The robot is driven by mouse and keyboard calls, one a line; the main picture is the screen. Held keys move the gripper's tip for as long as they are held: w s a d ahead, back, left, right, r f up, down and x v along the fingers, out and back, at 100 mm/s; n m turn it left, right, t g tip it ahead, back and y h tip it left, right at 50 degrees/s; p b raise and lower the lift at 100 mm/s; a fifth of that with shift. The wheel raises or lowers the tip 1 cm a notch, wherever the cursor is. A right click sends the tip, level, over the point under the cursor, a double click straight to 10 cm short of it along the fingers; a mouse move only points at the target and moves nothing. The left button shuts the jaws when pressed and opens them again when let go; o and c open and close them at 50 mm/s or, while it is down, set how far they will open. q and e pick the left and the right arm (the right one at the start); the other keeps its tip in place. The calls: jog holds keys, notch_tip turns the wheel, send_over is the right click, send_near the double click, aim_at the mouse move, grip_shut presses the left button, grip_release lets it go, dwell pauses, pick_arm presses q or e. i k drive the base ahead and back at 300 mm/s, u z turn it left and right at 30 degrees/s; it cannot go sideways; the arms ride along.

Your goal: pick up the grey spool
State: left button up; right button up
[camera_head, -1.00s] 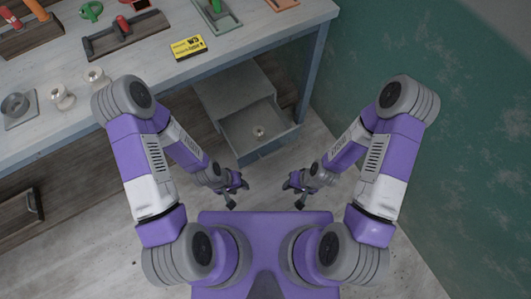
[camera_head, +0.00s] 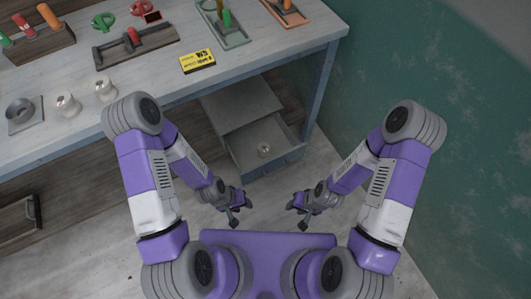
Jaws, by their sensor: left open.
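A small pale, round spool-like piece (camera_head: 264,149) lies in the open drawer (camera_head: 283,165); its exact colour is hard to tell. Two pale spools (camera_head: 68,104) (camera_head: 105,88) stand on the left part of the worktable. Left of them a dark grey ring-shaped piece (camera_head: 20,111) sits on a grey square plate. I cannot tell for certain which is the grey spool. My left gripper (camera_head: 238,213) is open and empty, below and left of the drawer in the picture. My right gripper (camera_head: 302,217) is empty, below and right of it; its jaw opening is unclear.
The worktable (camera_head: 150,75) carries a yellow box (camera_head: 198,61), a dark tray with a red-handled tool (camera_head: 136,48), a green tray (camera_head: 223,28) and an orange tray (camera_head: 285,14). A green wall (camera_head: 430,60) stands at right. The floor between the grippers is clear.

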aim_at(263, 147)
jog(key=u, duration=3.85)
jog(key=k, duration=1.15)
jog(key=z, duration=1.85)
jog(key=i, duration=0.5)
jog(key=u, duration=0.05)
